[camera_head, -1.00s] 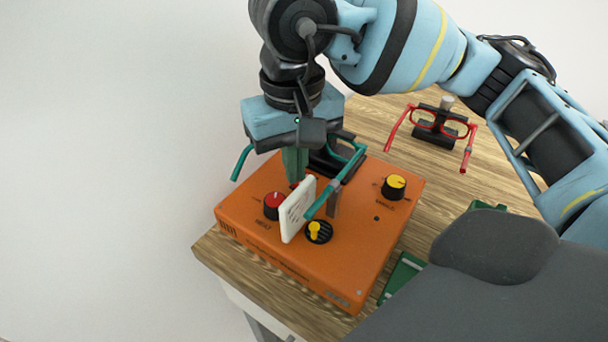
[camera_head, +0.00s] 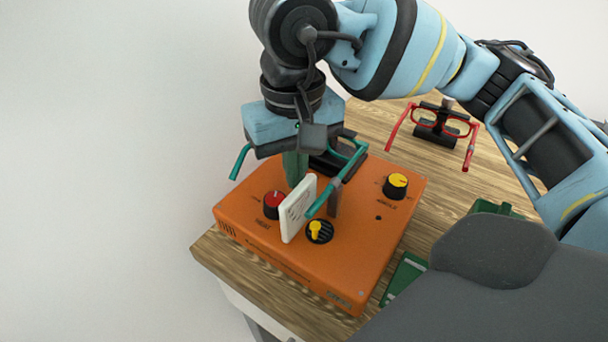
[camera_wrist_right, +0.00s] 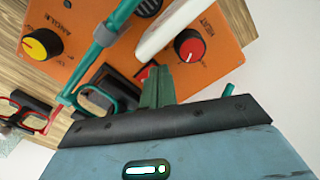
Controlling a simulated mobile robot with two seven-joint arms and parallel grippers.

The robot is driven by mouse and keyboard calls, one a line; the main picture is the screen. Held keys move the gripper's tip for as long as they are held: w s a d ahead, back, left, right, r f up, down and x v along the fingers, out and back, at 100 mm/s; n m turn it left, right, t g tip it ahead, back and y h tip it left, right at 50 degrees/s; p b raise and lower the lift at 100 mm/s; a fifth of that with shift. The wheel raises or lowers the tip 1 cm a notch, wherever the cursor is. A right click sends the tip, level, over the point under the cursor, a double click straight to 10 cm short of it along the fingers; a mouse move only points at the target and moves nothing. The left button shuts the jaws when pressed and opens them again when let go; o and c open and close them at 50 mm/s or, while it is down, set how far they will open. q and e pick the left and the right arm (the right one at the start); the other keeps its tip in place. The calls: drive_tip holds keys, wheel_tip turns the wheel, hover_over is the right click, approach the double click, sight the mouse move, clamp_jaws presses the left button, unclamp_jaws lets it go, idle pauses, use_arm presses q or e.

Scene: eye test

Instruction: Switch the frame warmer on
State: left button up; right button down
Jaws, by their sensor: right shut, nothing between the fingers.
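The frame warmer is an orange box (camera_head: 350,255) on a wooden table. My left gripper is out of view.
Teal glasses (camera_head: 337,181) stand close around my right gripper, with one arm reaching over the box. Red glasses (camera_head: 440,122) sit on a dark stand farther back. Green items (camera_head: 404,276) lie right of the box. Bare wood (camera_head: 455,185) shows farther right.

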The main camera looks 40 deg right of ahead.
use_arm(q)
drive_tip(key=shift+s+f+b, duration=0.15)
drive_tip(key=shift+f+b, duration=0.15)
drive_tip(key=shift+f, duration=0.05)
use_arm(e)
drive_tip(key=shift+f, duration=0.4)
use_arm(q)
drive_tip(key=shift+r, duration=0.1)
use_arm(e)
drive_tip(key=shift+r, duration=0.15)
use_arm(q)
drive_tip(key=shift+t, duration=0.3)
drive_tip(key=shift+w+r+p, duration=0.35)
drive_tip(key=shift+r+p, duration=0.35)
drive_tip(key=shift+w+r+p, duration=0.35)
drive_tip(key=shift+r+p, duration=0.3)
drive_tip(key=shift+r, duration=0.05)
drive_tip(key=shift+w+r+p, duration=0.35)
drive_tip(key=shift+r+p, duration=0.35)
use_arm(e)
wheel_tip(320, 180, up, 7)
